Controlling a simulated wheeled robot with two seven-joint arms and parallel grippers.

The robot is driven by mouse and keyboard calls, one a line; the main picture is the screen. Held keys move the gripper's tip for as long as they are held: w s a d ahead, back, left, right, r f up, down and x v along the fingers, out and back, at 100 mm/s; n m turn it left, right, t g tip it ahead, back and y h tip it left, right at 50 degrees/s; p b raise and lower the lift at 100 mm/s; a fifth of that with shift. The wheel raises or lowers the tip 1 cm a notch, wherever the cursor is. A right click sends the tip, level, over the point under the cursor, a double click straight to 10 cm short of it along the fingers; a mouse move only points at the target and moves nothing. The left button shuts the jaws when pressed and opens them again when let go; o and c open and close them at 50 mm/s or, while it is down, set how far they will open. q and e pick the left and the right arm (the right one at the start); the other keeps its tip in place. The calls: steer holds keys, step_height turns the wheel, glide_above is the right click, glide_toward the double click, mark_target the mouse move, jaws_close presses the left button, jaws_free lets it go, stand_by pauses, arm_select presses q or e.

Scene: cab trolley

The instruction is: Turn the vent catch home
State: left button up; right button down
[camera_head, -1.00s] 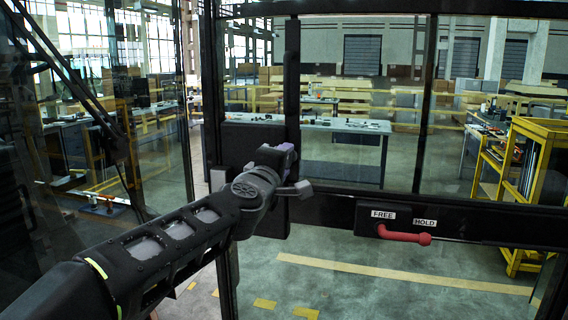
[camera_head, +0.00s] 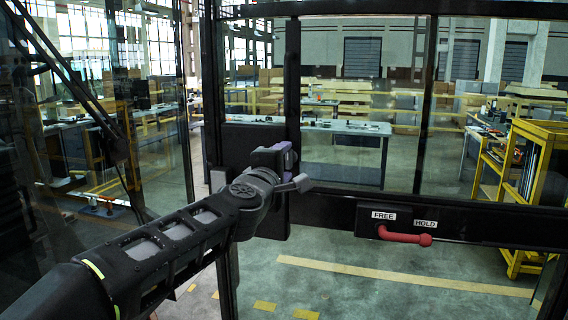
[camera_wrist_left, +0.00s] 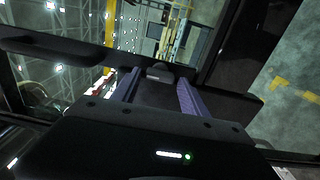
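My left gripper (camera_head: 287,154) is at the dark upright frame bar, left of the window panel, with purple fingers partly hidden by my wrist. In the left wrist view, my gripper (camera_wrist_left: 158,88) has its two purple fingers apart. A small grey knob-like piece (camera_wrist_left: 158,71) shows between and beyond the fingertips; I cannot tell whether they touch it. A red lever (camera_head: 405,235) sits on the dark rail to the right, under the labels FREE and HOLD, its knob end below HOLD. Neither piece is marked as the vent catch. My right gripper is not in view.
The dark frame bar (camera_head: 292,85) and the horizontal rail (camera_head: 480,225) are close to my left gripper. Glass panes fill the frame. Beyond them are a workbench (camera_head: 345,126), a yellow rack (camera_head: 540,165) and an open floor with yellow lines.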

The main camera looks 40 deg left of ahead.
arm_select(q)
steer(key=shift+o, duration=0.8)
steer(key=shift+s, duration=0.1)
steer(key=v, duration=0.7)
steer(key=shift+s+d+p, duration=0.15)
steer(key=shift+s+p, duration=0.15)
steer(key=shift+p, duration=0.05)
steer(key=shift+r, duration=0.1)
